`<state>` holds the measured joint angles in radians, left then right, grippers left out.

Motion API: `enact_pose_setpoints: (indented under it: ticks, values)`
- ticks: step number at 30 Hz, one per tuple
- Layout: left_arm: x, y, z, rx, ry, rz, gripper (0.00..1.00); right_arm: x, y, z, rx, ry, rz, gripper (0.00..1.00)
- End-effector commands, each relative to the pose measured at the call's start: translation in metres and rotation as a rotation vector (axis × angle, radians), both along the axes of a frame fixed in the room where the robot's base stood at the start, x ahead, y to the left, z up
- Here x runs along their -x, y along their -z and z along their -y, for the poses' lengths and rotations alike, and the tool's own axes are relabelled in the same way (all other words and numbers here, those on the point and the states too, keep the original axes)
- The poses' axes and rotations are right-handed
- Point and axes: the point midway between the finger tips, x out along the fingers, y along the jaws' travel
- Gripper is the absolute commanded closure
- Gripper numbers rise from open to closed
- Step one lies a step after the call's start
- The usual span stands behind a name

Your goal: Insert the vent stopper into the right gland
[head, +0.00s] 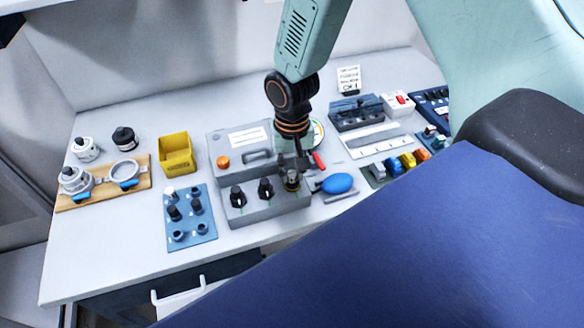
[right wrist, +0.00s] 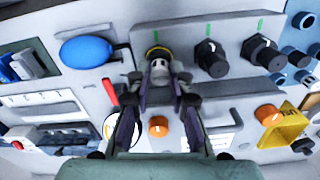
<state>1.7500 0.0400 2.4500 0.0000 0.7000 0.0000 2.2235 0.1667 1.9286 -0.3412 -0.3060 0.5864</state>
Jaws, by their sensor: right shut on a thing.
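The grey sensor box (head: 222,150) stands mid-table with a row of fittings along its front edge. The right gland (head: 292,186) is a brass-coloured ring at the right end of that row. My right gripper (head: 289,170) is directly above it, pointing down. In the right wrist view the right gripper (right wrist: 162,84) is shut on a small pale grey piece, likely the vent stopper (right wrist: 158,70). The stopper lines up with the yellowish ring of the gland (right wrist: 158,51). I cannot tell how deep it sits. My left gripper is not in view.
Two black fittings (head: 238,197) stand left of the gland. A blue oval object (head: 337,183) lies close on its right. A blue plate (head: 203,232) with several parts, a yellow bin (head: 177,153) and a wooden board (head: 80,200) are left. Racks (head: 356,112) stand right.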

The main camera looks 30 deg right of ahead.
Motion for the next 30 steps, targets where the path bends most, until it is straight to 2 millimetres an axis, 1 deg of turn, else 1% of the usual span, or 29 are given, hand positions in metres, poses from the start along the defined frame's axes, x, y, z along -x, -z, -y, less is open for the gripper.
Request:
enact_pose_setpoints:
  ticks: [8, 9, 17, 30]
  values:
    - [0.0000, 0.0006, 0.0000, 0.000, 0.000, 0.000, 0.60, -0.0001, 0.0011, 0.0000, 0.000, 0.000, 0.000, 1.00]
    - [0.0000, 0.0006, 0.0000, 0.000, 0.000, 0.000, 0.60, -0.0001, 0.0011, 0.0000, 0.000, 0.000, 0.000, 0.77]
    - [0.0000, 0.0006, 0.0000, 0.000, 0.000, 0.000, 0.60, 0.0000, 0.0010, 0.0000, 0.000, 0.000, 0.000, 0.55]
    - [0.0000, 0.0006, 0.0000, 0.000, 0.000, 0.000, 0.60, 0.0000, 0.0010, 0.0000, 0.000, 0.000, 0.000, 0.54]
